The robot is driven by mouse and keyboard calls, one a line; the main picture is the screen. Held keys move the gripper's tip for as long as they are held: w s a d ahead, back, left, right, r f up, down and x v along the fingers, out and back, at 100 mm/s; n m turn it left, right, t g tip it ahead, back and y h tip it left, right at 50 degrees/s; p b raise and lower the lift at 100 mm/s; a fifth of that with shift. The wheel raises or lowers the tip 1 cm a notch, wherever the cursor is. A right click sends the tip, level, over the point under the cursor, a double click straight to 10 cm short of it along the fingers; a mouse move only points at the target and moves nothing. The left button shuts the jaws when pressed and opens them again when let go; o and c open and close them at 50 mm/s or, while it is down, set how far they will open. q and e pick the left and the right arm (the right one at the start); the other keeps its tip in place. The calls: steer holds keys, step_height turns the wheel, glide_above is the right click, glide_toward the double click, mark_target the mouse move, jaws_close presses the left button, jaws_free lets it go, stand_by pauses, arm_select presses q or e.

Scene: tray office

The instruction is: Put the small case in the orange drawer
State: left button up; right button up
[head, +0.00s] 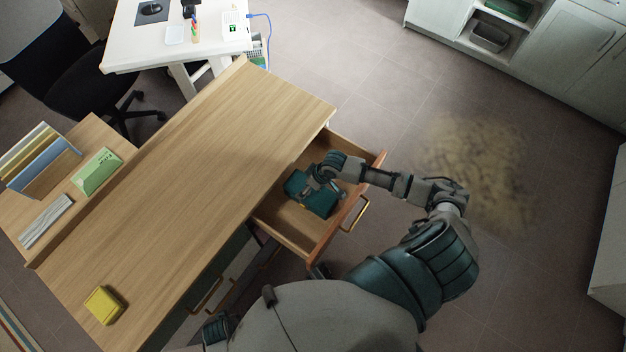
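A teal case (318,206), which I take to be the small case, lies inside the open drawer (283,221). The drawer has a wooden inside, an orange-brown front and a brass handle. It is pulled out from the right end of the wooden desk. My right gripper (324,188) is over the case, with its fingers at the case's top. The gripper and wrist hide part of the case. I cannot tell whether the fingers are closed on it or only touch it.
The long wooden desk (190,170) carries a yellow box (104,305) near its front. A green box (97,172), upright folders (42,160) and a grey-white stack (46,221) are at the left. A white table (150,45) stands behind.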

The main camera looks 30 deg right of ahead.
arm_select(q)
steer(key=s+f+p, duration=0.2)
steer(key=s+f, duration=0.1)
steer(key=f, duration=0.2)
steer(key=shift+s+a+f, duration=0.15)
steer(key=shift+a+f, duration=0.05)
steer(key=shift+f, duration=0.15)
arm_select(e)
steer(key=v, duration=1)
steer(key=shift+r, duration=0.35)
steer(key=shift+s, duration=0.1)
